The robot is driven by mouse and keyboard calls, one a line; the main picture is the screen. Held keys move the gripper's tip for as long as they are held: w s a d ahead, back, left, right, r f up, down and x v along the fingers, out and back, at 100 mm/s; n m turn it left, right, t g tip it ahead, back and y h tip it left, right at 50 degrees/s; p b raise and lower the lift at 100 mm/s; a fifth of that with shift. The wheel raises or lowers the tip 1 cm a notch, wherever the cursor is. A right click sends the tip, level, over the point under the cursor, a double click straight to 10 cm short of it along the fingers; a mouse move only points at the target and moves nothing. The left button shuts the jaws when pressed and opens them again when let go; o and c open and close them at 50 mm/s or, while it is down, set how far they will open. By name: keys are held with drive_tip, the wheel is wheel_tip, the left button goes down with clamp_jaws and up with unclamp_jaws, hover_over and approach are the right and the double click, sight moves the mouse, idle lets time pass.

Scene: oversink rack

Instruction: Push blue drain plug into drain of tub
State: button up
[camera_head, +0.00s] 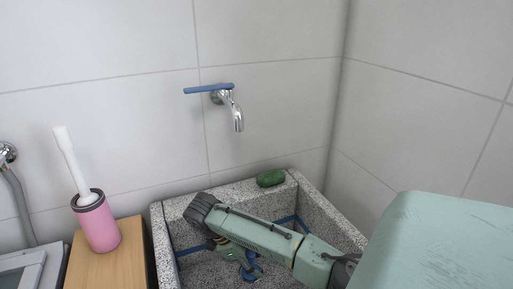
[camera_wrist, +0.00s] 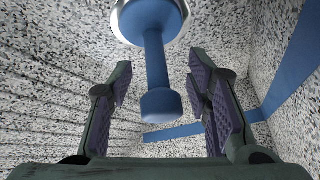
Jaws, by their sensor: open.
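The blue drain plug (camera_wrist: 156,72) has a round disc, a stem and a knob, and the knob points toward the wrist camera. Its disc lies over the pale drain ring (camera_wrist: 121,28) at the top of the wrist view; how deep it sits cannot be told. In the head view the plug (camera_head: 249,274) shows low in the speckled stone tub (camera_head: 163,238). My gripper (camera_wrist: 160,63) is open, with one finger on each side of the stem and visible gaps to both. In the head view my gripper (camera_head: 240,260) reaches down inside the tub, partly hidden by my arm.
A blue strip (camera_wrist: 292,65) runs along the tub's inner walls, close to the right finger. A green object (camera_head: 270,178) lies on the back rim. A tap (camera_head: 236,112) is on the wall above. A pink brush holder (camera_head: 99,224) stands on a wooden surface (camera_head: 112,262) at left.

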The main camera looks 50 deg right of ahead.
sight(248, 253)
drive_tip(key=v, duration=0.7)
drive_tip(key=shift+a+r, duration=0.1)
drive_tip(key=shift+r, duration=0.05)
drive_tip(key=shift+w, duration=0.1)
idle(0.3)
